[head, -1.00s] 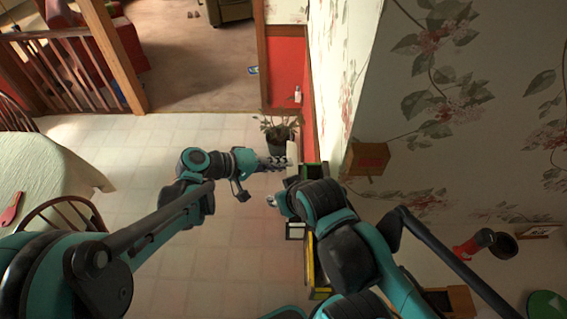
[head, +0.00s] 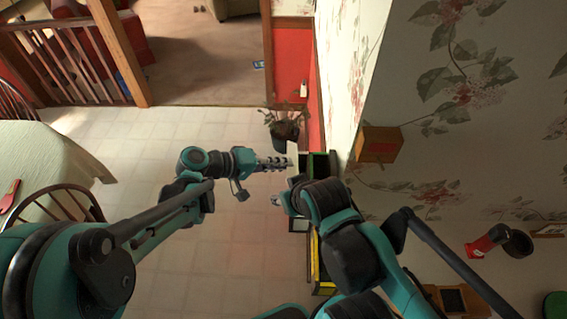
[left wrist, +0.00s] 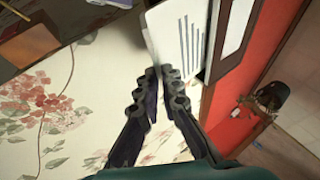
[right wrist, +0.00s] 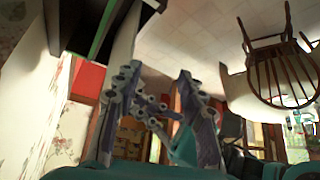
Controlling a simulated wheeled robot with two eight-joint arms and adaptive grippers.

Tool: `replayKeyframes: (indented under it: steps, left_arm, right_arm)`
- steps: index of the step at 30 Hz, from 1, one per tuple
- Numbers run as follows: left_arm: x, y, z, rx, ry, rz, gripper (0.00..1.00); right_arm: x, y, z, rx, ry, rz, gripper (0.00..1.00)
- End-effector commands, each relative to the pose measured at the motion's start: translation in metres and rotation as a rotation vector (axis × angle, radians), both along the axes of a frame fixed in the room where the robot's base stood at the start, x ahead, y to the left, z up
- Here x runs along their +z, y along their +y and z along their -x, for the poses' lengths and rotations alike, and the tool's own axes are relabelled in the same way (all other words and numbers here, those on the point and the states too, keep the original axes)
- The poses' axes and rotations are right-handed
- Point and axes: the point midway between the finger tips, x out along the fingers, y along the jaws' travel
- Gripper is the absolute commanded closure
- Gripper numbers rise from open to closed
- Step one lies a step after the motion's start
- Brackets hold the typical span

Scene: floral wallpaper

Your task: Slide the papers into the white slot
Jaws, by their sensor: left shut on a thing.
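The papers (left wrist: 172,35), a white sheet with blue bars and lines, are held at their lower edge between the fingertips of my left gripper (left wrist: 163,72). In the head view the papers (head: 293,150) are a small pale shape at the tip of my left gripper (head: 287,162). A white panel in a dark frame (left wrist: 236,25) lies right of the papers in the left wrist view; I cannot tell if it is the white slot. My right gripper (right wrist: 155,88) has its fingers apart and nothing between them. In the head view my right gripper (head: 277,200) is below the left one.
A green-edged box (head: 320,163) and a yellow-edged one (head: 319,268) stand along the floral wall, partly hidden by my right arm. A potted plant (head: 285,130) stands just beyond the papers. A wooden box (head: 379,145) is on the wall.

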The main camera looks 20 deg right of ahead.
Motion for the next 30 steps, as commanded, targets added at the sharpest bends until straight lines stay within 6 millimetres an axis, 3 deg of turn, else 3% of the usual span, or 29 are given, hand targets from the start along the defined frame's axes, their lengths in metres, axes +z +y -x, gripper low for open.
replayKeyframes:
  steps: [11, 14, 15, 25, 30]
  left_arm:
    - [-0.003, 0.001, 0.0, 0.0, 0.001, 0.001, 1.0]
    - [-0.003, 0.001, 0.0, 0.0, 0.001, 0.001, 0.74]
    - [-0.003, 0.001, 0.0, 0.0, 0.001, 0.001, 0.71]
    - [-0.002, 0.004, -0.001, 0.001, 0.0, 0.0, 0.71]
    - [0.009, 0.025, -0.001, 0.005, 0.002, 0.001, 0.71]
  right_arm:
    - [-0.003, 0.0, 0.0, 0.0, 0.0, 0.0, 0.6]
    - [-0.003, 0.0, 0.0, 0.0, 0.0, 0.0, 0.6]
    - [-0.003, 0.0, 0.0, 0.0, 0.0, 0.0, 0.6]
    - [-0.003, 0.0, 0.0, 0.0, 0.0, 0.0, 0.6]
    - [-0.003, 0.0, 0.0, 0.0, 0.0, 0.0, 0.6]
